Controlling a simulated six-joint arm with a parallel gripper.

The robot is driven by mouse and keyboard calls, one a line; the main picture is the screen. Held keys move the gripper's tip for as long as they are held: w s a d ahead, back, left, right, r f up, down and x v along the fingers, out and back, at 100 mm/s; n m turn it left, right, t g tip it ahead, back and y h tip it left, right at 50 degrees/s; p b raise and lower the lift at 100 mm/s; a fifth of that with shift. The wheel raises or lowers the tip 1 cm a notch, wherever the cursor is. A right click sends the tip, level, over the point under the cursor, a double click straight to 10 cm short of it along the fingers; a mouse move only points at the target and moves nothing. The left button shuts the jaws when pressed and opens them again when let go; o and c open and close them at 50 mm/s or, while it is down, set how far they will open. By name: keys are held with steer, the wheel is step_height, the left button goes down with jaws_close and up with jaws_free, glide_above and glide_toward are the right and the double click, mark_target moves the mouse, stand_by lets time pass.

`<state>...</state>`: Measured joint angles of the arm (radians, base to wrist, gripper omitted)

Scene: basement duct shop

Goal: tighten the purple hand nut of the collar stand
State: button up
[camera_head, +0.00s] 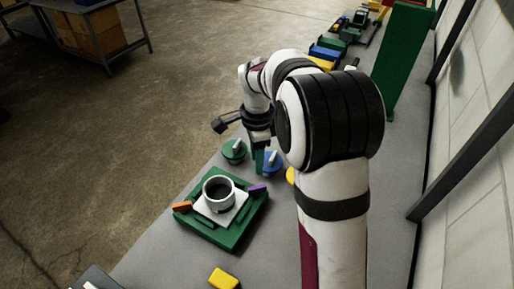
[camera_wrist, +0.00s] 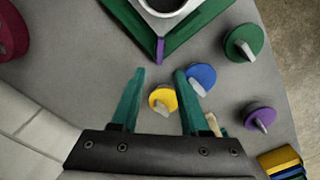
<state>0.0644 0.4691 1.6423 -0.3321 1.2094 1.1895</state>
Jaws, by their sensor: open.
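The collar stand (camera_head: 236,236) is a green base with a pale plate and a white round collar (camera_head: 219,193) on top. A purple hand nut (camera_head: 257,189) sticks out at its right corner, and an orange one (camera_head: 181,207) at its left. In the wrist view the purple nut (camera_wrist: 160,50) shows as a narrow bar at the stand's near corner, ahead of my fingertips. My gripper (camera_wrist: 159,72) is open, with green fingers apart and nothing held. In the head view my gripper (camera_head: 258,160) is beyond the stand, partly hidden by my arm.
Loose round knobs with pale grips lie near my gripper: green (camera_wrist: 243,43), blue (camera_wrist: 200,77), yellow (camera_wrist: 162,98) and purple (camera_wrist: 260,116). The yellow one appears between my fingers. A yellow block (camera_head: 223,278) lies at the front. A green post (camera_head: 402,60) stands by the wall.

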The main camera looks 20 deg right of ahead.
step_height(320, 180, up, 4)
steer(key=shift+r, duration=0.2)
steer(key=s+a+n, duration=0.2)
steer(key=s+n, duration=0.2)
steer(key=s, duration=0.5)
steer(key=s+a+n+y, duration=0.1)
steer(key=s+n, duration=0.3)
steer(key=s, duration=0.6)
steer(key=s+a+n, duration=0.3)
steer(key=s+n, duration=0.1)
steer(key=s, duration=0.6)
steer(key=shift+r+n+y, duration=0.15)
steer(key=shift+n+y, duration=0.15)
steer(key=shift+y, duration=0.1)
